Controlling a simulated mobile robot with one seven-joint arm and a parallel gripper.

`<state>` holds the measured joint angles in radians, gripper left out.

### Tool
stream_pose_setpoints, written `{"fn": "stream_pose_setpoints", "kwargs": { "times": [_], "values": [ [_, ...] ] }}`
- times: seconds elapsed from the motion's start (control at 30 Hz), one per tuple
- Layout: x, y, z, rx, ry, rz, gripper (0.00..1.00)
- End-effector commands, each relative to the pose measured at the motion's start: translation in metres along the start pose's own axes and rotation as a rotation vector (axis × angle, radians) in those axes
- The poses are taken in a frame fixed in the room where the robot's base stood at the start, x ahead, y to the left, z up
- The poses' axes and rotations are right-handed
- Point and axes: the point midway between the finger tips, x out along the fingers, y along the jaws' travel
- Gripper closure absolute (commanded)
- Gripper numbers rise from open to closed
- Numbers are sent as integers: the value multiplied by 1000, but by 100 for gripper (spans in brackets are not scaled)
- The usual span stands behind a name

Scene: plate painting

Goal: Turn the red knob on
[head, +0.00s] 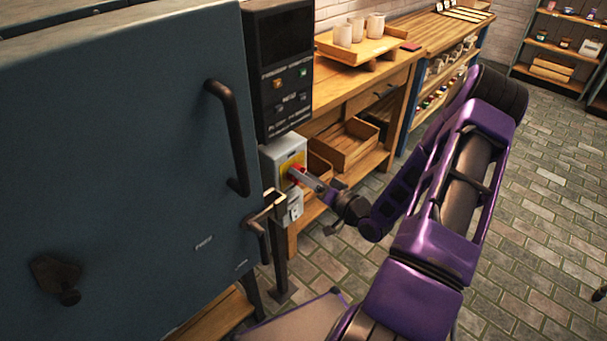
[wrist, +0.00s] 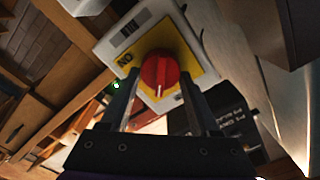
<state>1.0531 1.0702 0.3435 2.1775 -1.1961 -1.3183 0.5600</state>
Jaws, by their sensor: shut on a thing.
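The red knob (wrist: 160,70) sits on a yellow plate (wrist: 188,53) on a light grey switch box (wrist: 120,36). In the head view the red knob (head: 297,172) is partly hidden by my gripper (head: 303,178). In the wrist view my gripper (wrist: 160,84) has one finger on each side of the knob and is shut on it. A small green light (wrist: 116,86) glows beside the left finger.
A large blue-grey kiln-like cabinet (head: 110,150) with a dark handle (head: 232,140) stands left of the box. A black control panel (head: 280,70) is above it. A wooden bench (head: 335,95) with a tray of cups is behind. Brick floor lies open at right.

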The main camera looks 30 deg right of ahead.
Motion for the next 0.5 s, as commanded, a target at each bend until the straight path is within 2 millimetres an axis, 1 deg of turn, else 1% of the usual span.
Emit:
{"fn": "stream_pose_setpoints", "kwargs": {
  "times": [0.5],
  "values": [
    [-1,2,2,486,-3,3,93]
  ]
}}
